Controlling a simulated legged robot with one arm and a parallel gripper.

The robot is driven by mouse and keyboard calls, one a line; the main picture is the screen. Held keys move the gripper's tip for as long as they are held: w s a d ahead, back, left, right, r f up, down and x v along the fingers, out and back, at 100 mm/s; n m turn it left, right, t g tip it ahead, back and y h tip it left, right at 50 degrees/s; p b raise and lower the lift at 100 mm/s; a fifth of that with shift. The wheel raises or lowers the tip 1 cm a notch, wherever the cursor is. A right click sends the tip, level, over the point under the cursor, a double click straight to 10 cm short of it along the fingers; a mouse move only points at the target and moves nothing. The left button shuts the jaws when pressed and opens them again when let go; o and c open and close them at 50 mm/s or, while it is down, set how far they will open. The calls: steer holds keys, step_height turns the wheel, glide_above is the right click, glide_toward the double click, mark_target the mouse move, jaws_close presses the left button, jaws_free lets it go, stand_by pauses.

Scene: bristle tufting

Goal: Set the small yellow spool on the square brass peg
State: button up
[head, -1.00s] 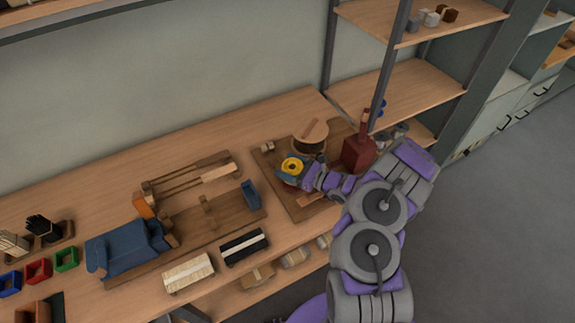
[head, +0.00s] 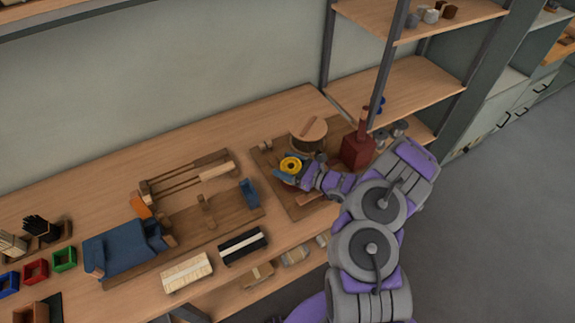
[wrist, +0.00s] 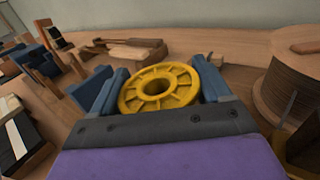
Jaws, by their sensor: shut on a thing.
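The small yellow spool (head: 291,165) is held by my gripper (head: 289,172) above the wooden board at the right part of the bench. In the wrist view the spool (wrist: 160,88) sits between the two blue fingers, its round spoked flange and centre hole facing up toward the camera. My gripper (wrist: 160,90) is shut on it. I cannot make out the square brass peg in either view; my gripper and arm cover part of the board.
A large round drum with a wooden lid (head: 309,132) stands just behind my gripper. A dark red block with a post (head: 358,152) stands to the right. A wooden jig (head: 208,210) and a blue vise-like block (head: 122,250) lie to the left.

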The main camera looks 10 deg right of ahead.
steer(key=shift+f, duration=0.25)
steer(key=shift+f+b, duration=0.35)
steer(key=shift+b, duration=0.05)
steer(key=shift+f, duration=0.25)
steer(key=shift+s+f+b, duration=0.15)
steer(key=shift+f+b, duration=0.1)
steer(key=shift+b, duration=0.1)
stand_by(0.3)
steer(key=o, duration=1.5)
steer(key=shift+s+f, duration=0.1)
